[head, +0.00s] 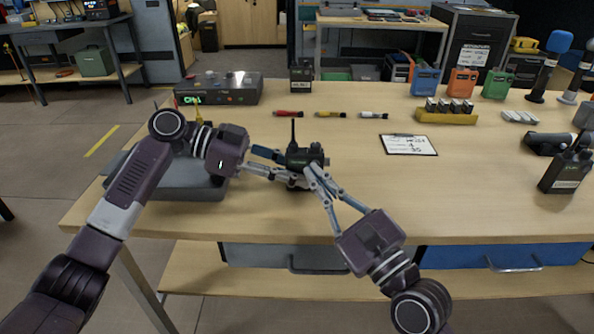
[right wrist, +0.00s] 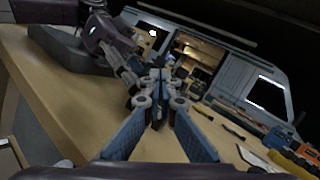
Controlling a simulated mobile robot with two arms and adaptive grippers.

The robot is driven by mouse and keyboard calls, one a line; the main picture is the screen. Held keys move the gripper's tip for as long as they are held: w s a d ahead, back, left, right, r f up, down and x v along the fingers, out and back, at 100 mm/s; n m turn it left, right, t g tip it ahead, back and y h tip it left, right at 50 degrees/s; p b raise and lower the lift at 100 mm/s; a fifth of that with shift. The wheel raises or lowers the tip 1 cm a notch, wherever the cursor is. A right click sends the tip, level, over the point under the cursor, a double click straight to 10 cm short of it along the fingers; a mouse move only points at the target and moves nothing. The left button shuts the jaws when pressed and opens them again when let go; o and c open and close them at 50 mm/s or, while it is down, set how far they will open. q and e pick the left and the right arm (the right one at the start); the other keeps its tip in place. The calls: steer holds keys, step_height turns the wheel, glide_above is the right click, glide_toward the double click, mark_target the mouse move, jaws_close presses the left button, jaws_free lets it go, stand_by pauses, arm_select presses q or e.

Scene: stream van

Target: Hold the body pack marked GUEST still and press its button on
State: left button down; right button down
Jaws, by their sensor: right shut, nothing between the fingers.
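A small black body pack (head: 305,156) with an upright antenna stands near the front middle of the bench in the head view; I cannot read its marking. My left gripper (head: 283,167) reaches it from the left, its fingers along the pack's near and far sides, closed around it. My right gripper (head: 310,173) comes from the front right, shut and empty, its tips at the pack's near side. In the right wrist view the right fingers (right wrist: 157,112) converge and largely hide the pack. The button is hidden, and I cannot tell whether the tips touch it.
Another black pack (head: 566,170) stands at the right edge. A grey tray (head: 180,182) sits under my left arm. The bench right of the right gripper is clear.

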stand_by(0.6)
steer(key=shift+w, duration=0.4)
arm_select(q)
steer(key=shift+s+r, duration=0.15)
arm_select(e)
steer(key=shift+w, duration=0.15)
steer(key=shift+f, duration=0.1)
stand_by(0.4)
steer(key=shift+s+f, duration=0.2)
steer(key=shift+s, duration=0.1)
arm_select(q)
steer(key=shift+w, duration=0.2)
arm_select(e)
steer(key=shift+s, duration=0.15)
